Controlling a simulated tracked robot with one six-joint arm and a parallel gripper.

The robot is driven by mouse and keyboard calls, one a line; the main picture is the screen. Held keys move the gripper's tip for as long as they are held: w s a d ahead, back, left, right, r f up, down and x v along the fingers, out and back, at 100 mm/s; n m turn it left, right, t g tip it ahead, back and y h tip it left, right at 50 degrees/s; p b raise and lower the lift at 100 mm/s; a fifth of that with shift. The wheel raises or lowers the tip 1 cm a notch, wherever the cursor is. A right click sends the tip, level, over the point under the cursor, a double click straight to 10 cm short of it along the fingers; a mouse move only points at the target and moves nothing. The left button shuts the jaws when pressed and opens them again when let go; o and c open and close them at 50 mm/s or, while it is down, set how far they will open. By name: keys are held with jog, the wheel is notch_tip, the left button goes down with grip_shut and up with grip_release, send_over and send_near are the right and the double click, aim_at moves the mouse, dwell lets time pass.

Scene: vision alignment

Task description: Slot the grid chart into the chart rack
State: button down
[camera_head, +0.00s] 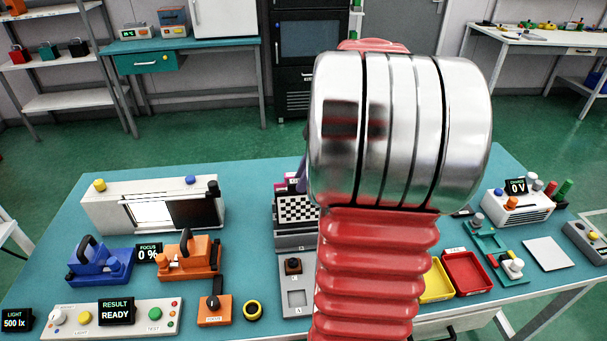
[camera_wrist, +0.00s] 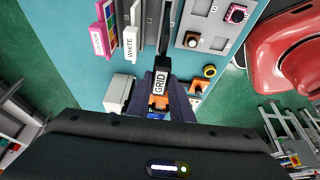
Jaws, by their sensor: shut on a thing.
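The grid chart shows in the wrist view as a dark edge with a white GRID label (camera_wrist: 160,83), held between my gripper's fingers (camera_wrist: 168,103). In the head view a black-and-white checkered face (camera_head: 297,209), apparently this chart, stands upright at the chart rack (camera_head: 296,241). My arm hides most of the gripper there. In the wrist view the rack (camera_wrist: 150,12) holds a pink COLOR chart (camera_wrist: 98,38) and a WHITE chart (camera_wrist: 131,43) beside the grid chart. I cannot tell how deep the grid chart sits in its slot.
A grey panel with a dark knob (camera_head: 293,266) stands in front of the rack. An orange block (camera_head: 188,256) and a white light box (camera_head: 150,203) are to the left. Yellow and red trays (camera_head: 466,273) lie right of my arm. Bare teal table lies behind the rack.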

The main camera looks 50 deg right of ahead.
aim_at(304, 201)
jog(key=shift+f, duration=4.2)
dwell(0.6)
jog(key=c, duration=1.5)
grip_release()
jog(key=v, duration=1.3)
jog(key=shift+s+r, duration=0.1)
jog(key=shift+r, duration=0.25)
